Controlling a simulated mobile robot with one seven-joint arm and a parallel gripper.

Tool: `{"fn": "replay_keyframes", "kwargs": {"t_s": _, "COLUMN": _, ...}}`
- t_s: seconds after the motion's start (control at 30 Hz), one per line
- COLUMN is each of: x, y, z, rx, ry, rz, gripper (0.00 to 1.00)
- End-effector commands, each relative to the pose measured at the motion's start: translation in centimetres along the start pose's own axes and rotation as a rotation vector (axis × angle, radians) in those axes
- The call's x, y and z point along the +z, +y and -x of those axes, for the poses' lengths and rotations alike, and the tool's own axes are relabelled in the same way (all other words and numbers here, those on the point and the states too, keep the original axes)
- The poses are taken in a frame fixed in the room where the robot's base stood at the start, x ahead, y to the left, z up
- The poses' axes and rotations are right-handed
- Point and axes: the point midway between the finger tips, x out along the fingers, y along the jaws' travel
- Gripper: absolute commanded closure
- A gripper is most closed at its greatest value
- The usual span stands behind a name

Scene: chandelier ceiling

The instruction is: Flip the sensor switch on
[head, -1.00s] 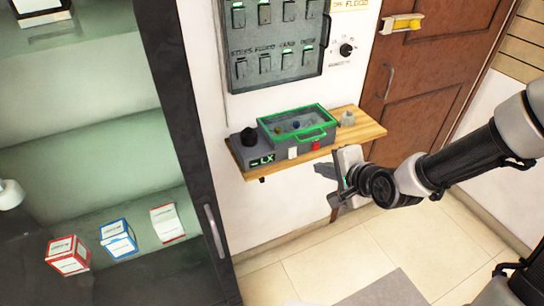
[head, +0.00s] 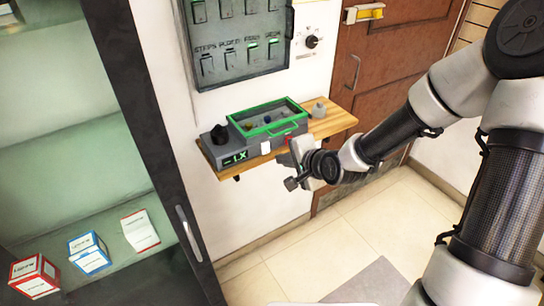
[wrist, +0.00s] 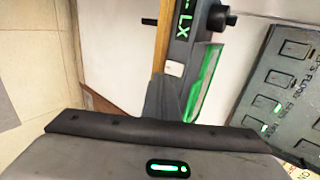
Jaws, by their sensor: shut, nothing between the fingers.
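A grey sensor box (head: 232,155) with a green "LX" display sits on a wooden shelf. A small white switch (head: 265,147) is on its front face; it also shows in the wrist view (wrist: 174,68), where I cannot tell its position. A green-framed clear lid (head: 268,120) covers the box top, and a black knob (head: 220,134) stands at its left end. My gripper (head: 284,160) is shut and empty in front of the box's right part, just right of the white switch. In the wrist view its dark fingers (wrist: 168,98) point at the box front. Contact cannot be told.
The wooden shelf (head: 338,120) carries a small grey object (head: 319,108) at its right. A grey switch panel (head: 240,60) hangs above. A dark-framed cabinet (head: 150,160) with small boxes stands left. A brown door (head: 390,60) is behind right. The floor below the shelf is open.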

Motion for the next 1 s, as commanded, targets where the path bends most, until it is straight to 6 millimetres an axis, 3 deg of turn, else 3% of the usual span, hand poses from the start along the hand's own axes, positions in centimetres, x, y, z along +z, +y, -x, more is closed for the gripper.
{"fn": "replay_keyframes", "kwargs": {"t_s": 0.1, "x": 0.2, "y": 0.2, "z": -2.7, "rx": 0.0, "ry": -0.004, "rz": 0.002, "gripper": 1.0}}
{"fn": "replay_keyframes", "kwargs": {"t_s": 0.3, "x": 0.1, "y": -1.4, "z": -5.1, "rx": -0.001, "ry": -0.001, "rz": 0.002, "gripper": 1.0}}
{"fn": "replay_keyframes", "kwargs": {"t_s": 1.0, "x": 0.0, "y": -1.8, "z": -7.0, "rx": 0.0, "ry": 0.0, "rz": -0.001, "gripper": 1.0}}
